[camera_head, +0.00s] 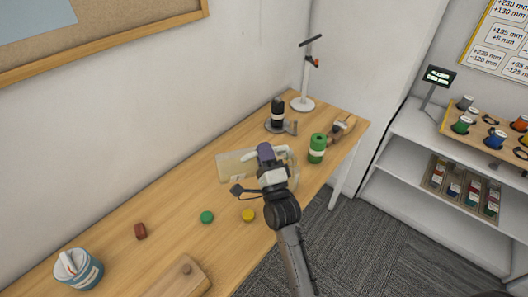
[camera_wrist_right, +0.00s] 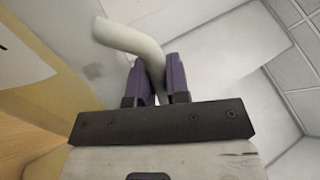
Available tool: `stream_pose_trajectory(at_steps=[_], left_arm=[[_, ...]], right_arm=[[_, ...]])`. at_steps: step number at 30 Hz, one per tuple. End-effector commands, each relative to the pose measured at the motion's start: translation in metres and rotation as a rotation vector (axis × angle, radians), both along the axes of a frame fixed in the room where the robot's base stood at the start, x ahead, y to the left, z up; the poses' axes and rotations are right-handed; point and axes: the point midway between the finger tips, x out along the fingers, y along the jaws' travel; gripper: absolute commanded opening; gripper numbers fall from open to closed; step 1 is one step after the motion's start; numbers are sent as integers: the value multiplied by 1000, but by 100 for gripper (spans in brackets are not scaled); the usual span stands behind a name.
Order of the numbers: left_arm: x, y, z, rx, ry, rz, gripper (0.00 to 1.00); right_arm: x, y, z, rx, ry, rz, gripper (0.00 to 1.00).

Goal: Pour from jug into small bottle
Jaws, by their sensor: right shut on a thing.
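The jug (camera_head: 232,167) is pale and translucent, on the middle of the wooden table's width in the head view, partly hidden behind my right gripper (camera_head: 266,158). In the right wrist view, the purple fingers of this gripper (camera_wrist_right: 162,82) are shut on a pale curved handle (camera_wrist_right: 130,38). I cannot tell whether the jug touches the table, or how far it is tilted. A small green bottle-like container (camera_head: 317,150) with a pale band stands upright to the right of the gripper. A black one (camera_head: 278,113) with a pale band stands farther back. My left gripper is out of view.
On the wooden table (camera_head: 110,236) are a green disc (camera_head: 207,217), a yellow disc (camera_head: 248,215), a red-brown block (camera_head: 140,231), a blue-white tub (camera_head: 80,270) and a wooden block (camera_head: 180,278). A white stand (camera_head: 303,103) is at the back. Shelves (camera_head: 408,150) stand right.

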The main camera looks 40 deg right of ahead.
Motion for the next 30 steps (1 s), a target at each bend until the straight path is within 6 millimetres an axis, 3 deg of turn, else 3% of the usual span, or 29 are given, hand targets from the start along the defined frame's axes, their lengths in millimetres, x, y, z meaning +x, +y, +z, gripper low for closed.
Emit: stream_pose_trajectory(at_steps=[30], left_arm=[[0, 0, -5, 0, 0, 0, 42]], right_arm=[[-1, -2, 5, 13, -52, -3, 0]])
